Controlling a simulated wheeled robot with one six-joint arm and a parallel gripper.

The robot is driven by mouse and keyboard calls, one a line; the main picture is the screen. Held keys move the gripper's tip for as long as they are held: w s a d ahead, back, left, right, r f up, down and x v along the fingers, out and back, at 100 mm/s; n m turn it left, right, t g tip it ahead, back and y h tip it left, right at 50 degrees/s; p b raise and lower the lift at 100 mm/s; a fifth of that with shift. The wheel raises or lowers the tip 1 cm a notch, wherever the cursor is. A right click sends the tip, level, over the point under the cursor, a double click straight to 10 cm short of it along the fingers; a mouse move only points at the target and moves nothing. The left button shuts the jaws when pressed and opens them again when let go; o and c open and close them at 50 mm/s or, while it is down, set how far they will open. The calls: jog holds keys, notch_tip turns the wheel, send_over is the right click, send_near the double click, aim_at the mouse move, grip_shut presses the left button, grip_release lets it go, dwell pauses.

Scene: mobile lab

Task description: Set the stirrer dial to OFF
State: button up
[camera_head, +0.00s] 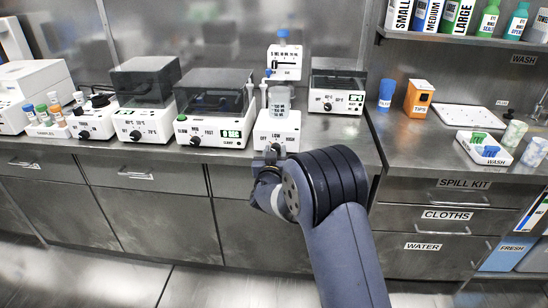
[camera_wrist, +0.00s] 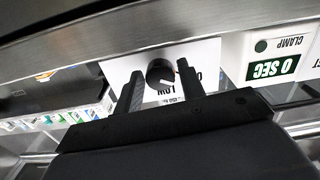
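The stirrer (camera_head: 262,130) is a white box on the bench, with a clear beaker (camera_head: 279,98) on top and OFF, LOW and further lettering on its front. In the wrist view the picture is turned over, and the stirrer's white front (camera_wrist: 207,52) carries a round black dial (camera_wrist: 159,71). My gripper (camera_head: 272,151) is at the front of the stirrer and hides the dial in the head view. In the wrist view my gripper (camera_wrist: 160,72) is open, with one finger on each side of the dial.
A clamp device (camera_head: 215,110) with a green display stands close to the stirrer's left. A lidded white device (camera_head: 337,95) stands to its right. The bench front edge (camera_head: 350,160) lies below. Drawers (camera_head: 445,215) and a side bench with a white tray (camera_head: 484,147) are at right.

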jog(key=s, duration=1)
jog(key=shift+s+a, duration=0.15)
jog(key=shift+s, duration=0.15)
jog(key=shift+w, duration=0.1)
jog(key=w, duration=1)
jog(key=shift+w, duration=0.35)
jog(key=shift+s, duration=0.1)
jog(key=s+m+b, duration=0.7)
jog(key=s+m, duration=0.1)
jog(key=m, duration=0.4)
jog(key=shift+s, duration=0.15)
dwell(1.8)
